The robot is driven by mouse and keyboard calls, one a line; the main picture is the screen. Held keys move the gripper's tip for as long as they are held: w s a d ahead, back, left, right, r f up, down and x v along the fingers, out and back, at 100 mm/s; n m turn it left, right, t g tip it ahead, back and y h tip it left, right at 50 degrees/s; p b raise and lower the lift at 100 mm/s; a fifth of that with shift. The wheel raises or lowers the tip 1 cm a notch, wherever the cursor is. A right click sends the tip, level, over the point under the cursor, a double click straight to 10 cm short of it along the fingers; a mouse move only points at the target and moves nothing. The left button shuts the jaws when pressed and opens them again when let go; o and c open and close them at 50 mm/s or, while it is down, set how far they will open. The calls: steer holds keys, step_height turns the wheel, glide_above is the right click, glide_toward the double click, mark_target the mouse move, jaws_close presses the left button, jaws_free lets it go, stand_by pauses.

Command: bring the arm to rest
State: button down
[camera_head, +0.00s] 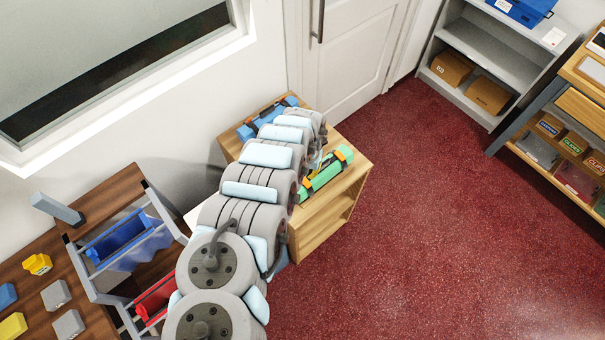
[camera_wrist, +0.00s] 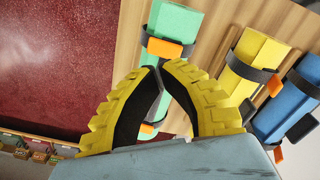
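My arm (camera_head: 265,180) reaches from the bottom of the head view up over a low wooden cabinet (camera_head: 340,205). In the head view my gripper is hidden behind the arm. In the wrist view my gripper (camera_wrist: 158,69) has two yellow ribbed fingers with dark inner faces. Their tips come together, and I see nothing held between them. Behind the fingers a green strapped bundle (camera_wrist: 175,22) lies on the wooden top. A yellow strapped bundle (camera_wrist: 258,55) and a blue one (camera_wrist: 290,100) lie to its right.
At the left stands a brown counter (camera_head: 112,198) with small blocks and a rack holding a blue bin (camera_head: 130,245) and a red bin (camera_head: 158,298). A white door (camera_head: 350,50) is behind the cabinet. Shelves (camera_head: 490,50) stand right. The red floor (camera_head: 430,220) is clear.

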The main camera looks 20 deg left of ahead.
steer(key=shift+r+p, duration=0.4)
steer(key=shift+r, duration=0.35)
